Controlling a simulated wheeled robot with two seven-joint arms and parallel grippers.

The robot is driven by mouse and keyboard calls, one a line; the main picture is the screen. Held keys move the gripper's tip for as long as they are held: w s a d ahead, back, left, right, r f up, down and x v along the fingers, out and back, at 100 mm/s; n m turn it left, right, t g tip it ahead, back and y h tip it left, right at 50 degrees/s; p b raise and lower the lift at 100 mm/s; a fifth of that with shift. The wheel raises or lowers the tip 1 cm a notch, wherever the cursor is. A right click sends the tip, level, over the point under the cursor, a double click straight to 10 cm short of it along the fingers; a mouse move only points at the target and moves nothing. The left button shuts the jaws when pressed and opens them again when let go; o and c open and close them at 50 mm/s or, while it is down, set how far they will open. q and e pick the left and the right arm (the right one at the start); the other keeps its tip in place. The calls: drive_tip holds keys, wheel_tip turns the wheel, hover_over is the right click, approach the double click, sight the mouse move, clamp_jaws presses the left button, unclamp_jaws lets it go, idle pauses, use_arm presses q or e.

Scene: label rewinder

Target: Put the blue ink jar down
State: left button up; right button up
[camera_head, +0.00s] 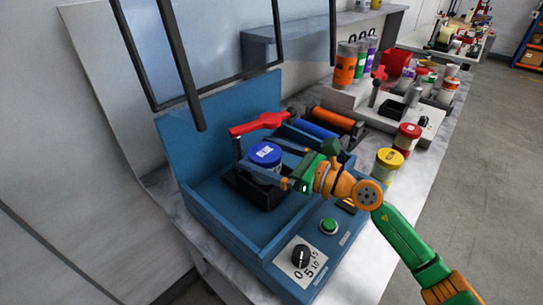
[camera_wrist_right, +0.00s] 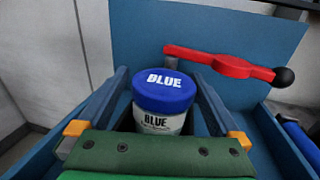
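The blue ink jar (camera_head: 265,154) has a blue lid and a pale body, and stands upright in a black square holder (camera_head: 258,193) inside the blue machine. In the right wrist view the jar (camera_wrist_right: 162,97) is between the two fingers of my right gripper (camera_wrist_right: 160,74), with its BLUE label facing the camera. A gap shows between each finger and the jar, so the gripper is open around it. In the head view my right gripper (camera_head: 259,152) reaches in from the right, one finger in front of the jar. My left gripper is not in view.
A red lever (camera_head: 259,123) with a dark knob is just behind the jar. The machine's blue walls (camera_head: 223,225) surround it, with a clear guard (camera_head: 225,40) raised above. A yellow-lidded jar (camera_head: 388,163) and a red-lidded jar (camera_head: 407,138) stand to the right.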

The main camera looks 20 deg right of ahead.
drive_tip(key=b+v, duration=0.6)
drive_tip(key=v, duration=0.5)
drive_tip(key=shift+s+d+b, duration=0.15)
drive_tip(key=shift+d+b, duration=0.1)
drive_tip(key=shift+b, duration=0.1)
drive_tip(key=shift+s+d, duration=0.1)
drive_tip(key=shift+s, duration=0.05)
